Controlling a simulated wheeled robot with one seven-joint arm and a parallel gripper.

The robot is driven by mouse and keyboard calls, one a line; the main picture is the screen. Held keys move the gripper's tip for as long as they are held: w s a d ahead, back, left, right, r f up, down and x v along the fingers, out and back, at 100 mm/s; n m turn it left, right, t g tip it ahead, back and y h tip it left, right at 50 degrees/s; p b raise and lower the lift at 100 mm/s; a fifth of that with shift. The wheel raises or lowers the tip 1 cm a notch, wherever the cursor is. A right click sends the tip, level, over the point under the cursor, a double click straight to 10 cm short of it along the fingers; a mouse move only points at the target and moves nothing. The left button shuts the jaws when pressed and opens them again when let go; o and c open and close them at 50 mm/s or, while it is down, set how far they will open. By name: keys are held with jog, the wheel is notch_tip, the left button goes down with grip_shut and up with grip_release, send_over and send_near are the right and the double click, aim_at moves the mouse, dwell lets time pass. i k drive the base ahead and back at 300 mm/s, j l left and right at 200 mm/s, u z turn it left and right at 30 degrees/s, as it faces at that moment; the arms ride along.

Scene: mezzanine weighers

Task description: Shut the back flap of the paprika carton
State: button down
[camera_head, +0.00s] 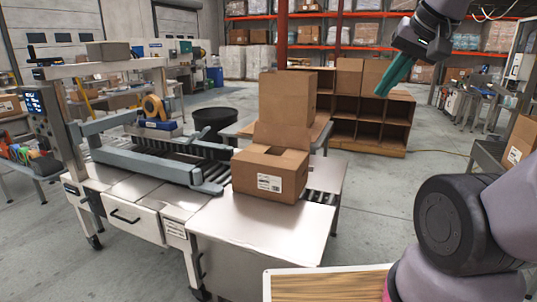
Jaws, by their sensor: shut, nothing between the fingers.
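A brown carton (252,180) with a white label on its front stands on the roller section beside the steel table. Its top shows a dark opening, with some of the top flaps lying down around it. The back flap (282,136) stands up from the far edge. My gripper (383,93), with teal fingers, is shut and empty. It is high at the upper right, well apart from the carton. I cannot read the carton's label, and its inside is mostly hidden.
A taller brown box (285,95) shows directly behind the raised flap. A grey taping machine (150,165) stands to the left. The steel tabletop (265,232) in front of the carton is bare. A wooden-topped surface (325,285) is at the bottom. Brown shelving (345,132) stands behind.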

aim_at(298, 139)
jog(key=l+u, duration=0.4)
jog(key=l, duration=0.9)
jog(key=i+l+u, duration=0.2)
jog(key=i+l, duration=0.2)
jog(key=l, duration=0.25)
jog(key=i+l+u, duration=0.1)
jog(key=l, duration=0.25)
jog(key=i+l+u, duration=0.1)
jog(key=i+l, duration=0.4)
jog(key=i+l+u, duration=0.1)
jog(key=l, duration=0.35)
jog(key=i+l, duration=0.35)
jog(key=i+l+u, duration=0.1)
jog(key=l, duration=0.3)
jog(key=i+l, duration=0.3)
jog(key=l+u, duration=0.05)
